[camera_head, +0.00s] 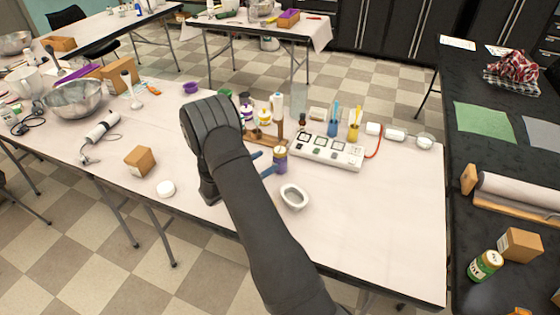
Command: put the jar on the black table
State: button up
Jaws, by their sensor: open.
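A small jar with a purple label and a pale yellow top (280,160) stands upright on the white table (380,220), near its middle. My gripper (265,164) is just left of this jar, with its blue fingers pointing at it and open. My dark arm hides part of the gripper, and I cannot tell whether the fingers reach around the jar. The black table (480,205) is on the right.
A white power-strip-like panel (327,151), bottles and a white oval dish (294,196) are near the gripper. The black table holds green cloth (485,121), a grey roll (520,190) and a brown box (520,245). The white table's right front is clear.

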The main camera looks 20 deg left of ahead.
aim_at(275, 153)
jog(key=x, duration=0.8)
jog(key=shift+a, duration=0.1)
jog(key=c, duration=1.3)
jog(key=shift+c, duration=0.2)
jog(key=shift+r, duration=0.1)
jog(key=shift+r, duration=0.5)
jog(key=r, duration=0.3)
jog(key=shift+d+r, duration=0.3)
jog(key=shift+d, duration=0.05)
jog(key=d+r+y, duration=0.1)
jog(key=d+r, duration=0.2)
jog(key=d, duration=0.7)
jog(key=s+d+r+n+y, duration=0.1)
jog(key=d+r, duration=0.2)
jog(key=d, duration=0.7)
jog(key=d+r+n+t+y, duration=0.1)
jog(key=d+r, duration=0.1)
jog(key=d, duration=0.8)
jog(key=shift+s+r, duration=0.35)
jog(key=shift+r, duration=0.05)
